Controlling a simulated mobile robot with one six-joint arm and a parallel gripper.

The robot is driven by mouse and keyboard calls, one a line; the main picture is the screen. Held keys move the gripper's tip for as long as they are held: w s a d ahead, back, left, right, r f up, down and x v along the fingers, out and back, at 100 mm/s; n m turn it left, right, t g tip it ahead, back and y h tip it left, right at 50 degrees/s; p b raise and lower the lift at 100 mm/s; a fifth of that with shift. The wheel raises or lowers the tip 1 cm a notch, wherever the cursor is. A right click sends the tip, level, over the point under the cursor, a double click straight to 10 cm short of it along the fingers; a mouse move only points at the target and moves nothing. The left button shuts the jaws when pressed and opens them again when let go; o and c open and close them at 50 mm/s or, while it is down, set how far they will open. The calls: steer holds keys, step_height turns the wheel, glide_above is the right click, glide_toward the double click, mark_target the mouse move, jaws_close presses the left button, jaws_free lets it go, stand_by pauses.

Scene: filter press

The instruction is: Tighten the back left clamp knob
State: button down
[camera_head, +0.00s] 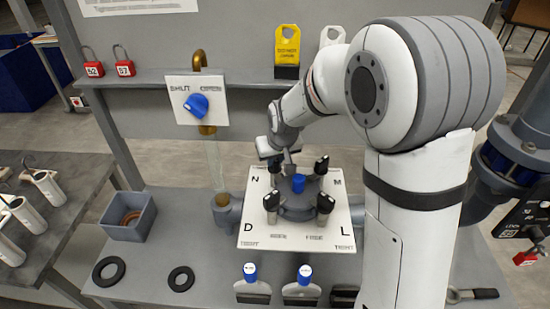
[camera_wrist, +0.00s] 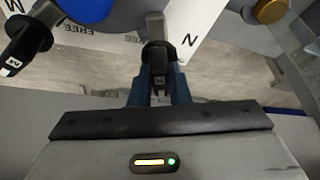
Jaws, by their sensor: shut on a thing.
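The back left clamp knob is a black lever knob with a white N tag (camera_wrist: 158,58) in the wrist view, beside the letter N on the white plate. My gripper (camera_wrist: 159,92) has its two blue fingers on either side of this knob and is shut on it. In the head view my gripper (camera_head: 277,158) is at the plate's back left corner and largely hides that knob. The white plate (camera_head: 262,228) carries the letters N, M, D and L at its corners, with a round grey clamp body in the middle.
Other black knobs stand at back right (camera_head: 322,165), front left (camera_head: 271,201) and front right (camera_head: 325,203). A blue cap (camera_head: 298,183) sits at the centre. A brass pipe and blue valve handle (camera_head: 196,104) rise behind left. A grey bin (camera_head: 128,217) stands left.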

steer(key=n+b, duration=0.2)
steer(key=b, duration=0.1)
steer(key=shift+d+f+y, duration=0.1)
steer(key=shift+f+y, duration=0.2)
steer(key=shift+y, duration=0.1)
steer(key=n+b, duration=0.2)
steer(key=shift+r+g+y+b, duration=0.15)
steer(key=shift+g+y+b, duration=0.15)
steer(key=shift+g+b, duration=0.1)
steer(key=shift+r+n, duration=0.15)
steer(key=shift+n, duration=0.25)
steer(key=c, duration=1.4)
jaws_free()
steer(key=shift+o, duration=0.2)
steer(key=shift+d+r, duration=0.1)
steer(key=b+v, duration=0.1)
steer(key=v, duration=0.6)
steer(key=shift+r, duration=0.3)
